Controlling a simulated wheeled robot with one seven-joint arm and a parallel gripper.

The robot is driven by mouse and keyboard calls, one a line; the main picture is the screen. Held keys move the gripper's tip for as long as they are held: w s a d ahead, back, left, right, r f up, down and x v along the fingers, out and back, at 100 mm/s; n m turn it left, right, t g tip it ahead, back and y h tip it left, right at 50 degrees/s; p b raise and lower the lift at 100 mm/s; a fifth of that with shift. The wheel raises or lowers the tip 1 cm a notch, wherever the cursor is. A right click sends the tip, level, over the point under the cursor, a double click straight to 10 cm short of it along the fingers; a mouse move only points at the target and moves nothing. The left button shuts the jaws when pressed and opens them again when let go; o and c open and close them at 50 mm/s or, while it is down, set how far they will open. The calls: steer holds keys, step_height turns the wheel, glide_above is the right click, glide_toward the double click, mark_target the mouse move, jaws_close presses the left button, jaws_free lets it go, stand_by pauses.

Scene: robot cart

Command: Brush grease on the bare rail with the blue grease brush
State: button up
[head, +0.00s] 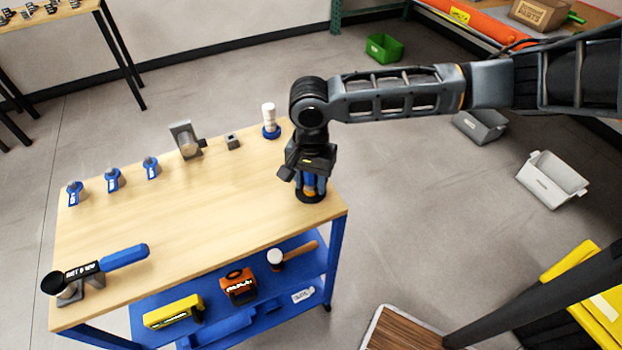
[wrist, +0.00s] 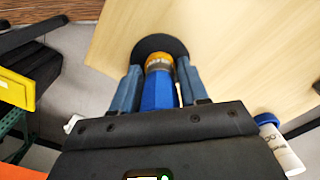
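The blue grease brush (wrist: 158,93) stands upright, its orange collar near a round black base (wrist: 180,48), at the table's right end. In the head view the brush (head: 311,184) shows below my gripper (head: 309,178). My gripper (wrist: 160,82) points down with one finger on each side of the blue handle. A thin gap shows at the right finger, and the fingers look open around the handle. I cannot make out a clear bare rail; a grey upright metal piece (head: 184,137) with a dark block stands at the table's back edge.
The wooden table (head: 190,220) has a clear middle. A white bottle (head: 268,116) stands behind my gripper. A small grey block (head: 232,141) and several blue-based pieces (head: 112,180) line the far side. A blue-handled tool (head: 124,257) rests on a grey stand front left.

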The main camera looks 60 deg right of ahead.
steer(key=shift+r, duration=0.15)
stand_by(0.5)
steer(key=shift+r+p, duration=0.75)
steer(key=shift+p, duration=0.3)
jaws_close()
steer(key=shift+r, duration=2.95)
